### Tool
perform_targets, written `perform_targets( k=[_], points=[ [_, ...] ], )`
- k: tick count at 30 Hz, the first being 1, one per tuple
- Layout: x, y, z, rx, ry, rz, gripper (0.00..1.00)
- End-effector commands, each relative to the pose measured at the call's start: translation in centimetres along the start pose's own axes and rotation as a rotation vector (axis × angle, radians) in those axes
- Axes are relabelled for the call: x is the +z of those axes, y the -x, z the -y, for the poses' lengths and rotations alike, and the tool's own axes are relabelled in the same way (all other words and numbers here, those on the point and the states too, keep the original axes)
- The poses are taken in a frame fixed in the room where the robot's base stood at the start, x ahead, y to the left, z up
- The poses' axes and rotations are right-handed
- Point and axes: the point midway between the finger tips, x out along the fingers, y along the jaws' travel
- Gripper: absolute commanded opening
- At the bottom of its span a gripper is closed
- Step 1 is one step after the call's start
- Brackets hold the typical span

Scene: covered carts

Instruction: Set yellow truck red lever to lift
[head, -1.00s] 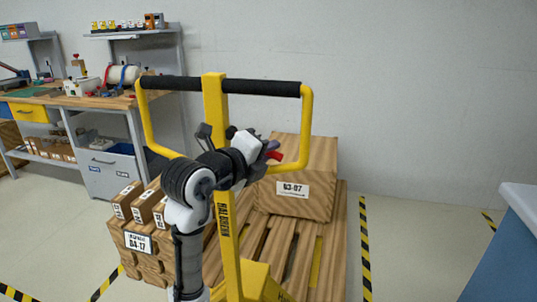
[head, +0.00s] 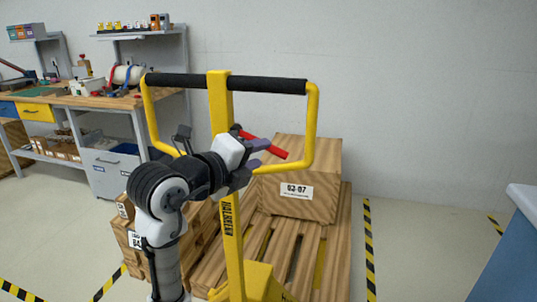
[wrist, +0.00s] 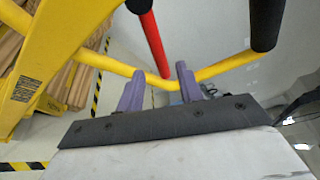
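The yellow truck (head: 229,215) has a yellow loop handle with a black grip bar (head: 270,85) across its top. The red lever (head: 270,147) slants down to the right from the mast, inside the loop. My gripper (head: 257,155) is beside the lever, with its purple fingers open and empty. In the wrist view, the lever (wrist: 152,45) points down, and its tip appears in the gap between the fingertips (wrist: 158,82). I cannot tell whether a finger touches it. The arm hides part of the mast and the lever's base is partly hidden.
A wooden box (head: 300,190) marked 03-07 stands on a wooden pallet (head: 335,240) behind the mast. Smaller boxes (head: 123,240) lie at the left. A workbench (head: 85,102) stands at the back left, a blue surface (head: 505,250) at the right. The floor right of the pallet is clear.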

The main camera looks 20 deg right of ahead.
Motion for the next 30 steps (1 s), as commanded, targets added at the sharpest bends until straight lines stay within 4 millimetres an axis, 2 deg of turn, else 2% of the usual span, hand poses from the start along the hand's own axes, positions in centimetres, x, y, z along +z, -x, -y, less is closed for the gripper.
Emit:
perform_targets(
  k=[3,10,15,25,28,30],
  points=[
    [0.0,2.9,-0.2,0.001,-0.003,0.006,0.36],
    [0.0,6.8,-0.1,0.001,0.0,0.003,0.36],
    [0.0,8.0,-0.1,0.002,0.0,0.0,0.36],
    [0.1,8.2,0.0,-0.001,0.004,0.003,0.36],
    [1.3,8.8,0.3,-0.039,0.06,0.06,0.36],
    [3.3,10.1,0.8,-0.11,0.155,0.155,0.36]
  ],
)
